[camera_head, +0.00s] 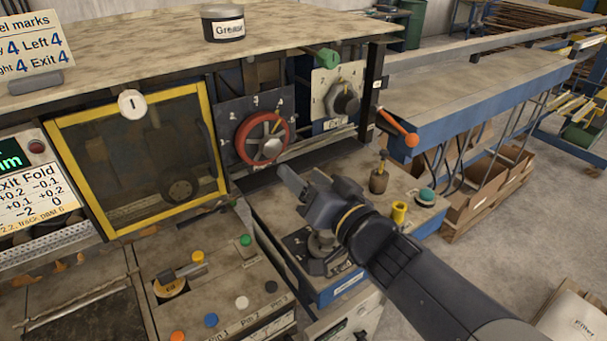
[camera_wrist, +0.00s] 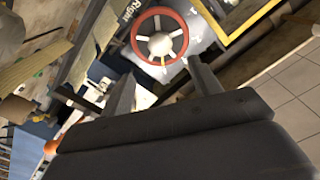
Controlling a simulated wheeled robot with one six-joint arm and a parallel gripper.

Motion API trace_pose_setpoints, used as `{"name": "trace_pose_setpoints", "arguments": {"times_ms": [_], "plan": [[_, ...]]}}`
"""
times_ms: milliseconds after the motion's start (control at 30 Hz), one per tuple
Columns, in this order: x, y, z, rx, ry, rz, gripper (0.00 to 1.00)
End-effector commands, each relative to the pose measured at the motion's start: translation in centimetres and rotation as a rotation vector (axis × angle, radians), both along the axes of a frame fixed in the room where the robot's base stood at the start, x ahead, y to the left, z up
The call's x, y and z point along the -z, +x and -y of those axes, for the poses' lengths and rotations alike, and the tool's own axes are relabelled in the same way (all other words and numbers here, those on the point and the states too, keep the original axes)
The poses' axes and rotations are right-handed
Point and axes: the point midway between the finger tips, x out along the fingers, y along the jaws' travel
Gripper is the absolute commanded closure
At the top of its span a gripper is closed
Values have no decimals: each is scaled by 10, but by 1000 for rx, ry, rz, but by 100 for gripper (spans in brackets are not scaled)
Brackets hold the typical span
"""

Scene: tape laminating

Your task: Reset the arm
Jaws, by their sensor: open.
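My gripper (camera_head: 302,182) is in the middle of the head view, reaching in from the lower right. It is held above the machine's lower bench, in front of the dial panels. In the wrist view its two fingers (camera_wrist: 162,88) stand apart with nothing between them. A red handwheel (camera_head: 262,138) on a dark dial plate is behind and to the left of the gripper. The handwheel also shows in the wrist view (camera_wrist: 140,36), beyond the fingertips. I see no contact between the gripper and it.
A yellow-framed window (camera_head: 72,172) is at left. A black dial knob (camera_head: 346,101) and an orange-tipped lever (camera_head: 398,128) are to the right. Coloured buttons, including a green one (camera_head: 245,240), stand on the front bench. A grease tin (camera_head: 222,24) sits on top. Open floor lies at right.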

Motion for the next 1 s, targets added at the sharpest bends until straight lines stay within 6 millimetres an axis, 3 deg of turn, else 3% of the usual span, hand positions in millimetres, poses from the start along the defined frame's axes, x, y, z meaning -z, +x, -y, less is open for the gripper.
{"name": "trace_pose_setpoints", "arguments": {"times_ms": [367, 1000], "plan": [[0, 7, -6, -1, 1, -1, 41], [-1, 74, -56, -1, 0, -1, 41]]}}
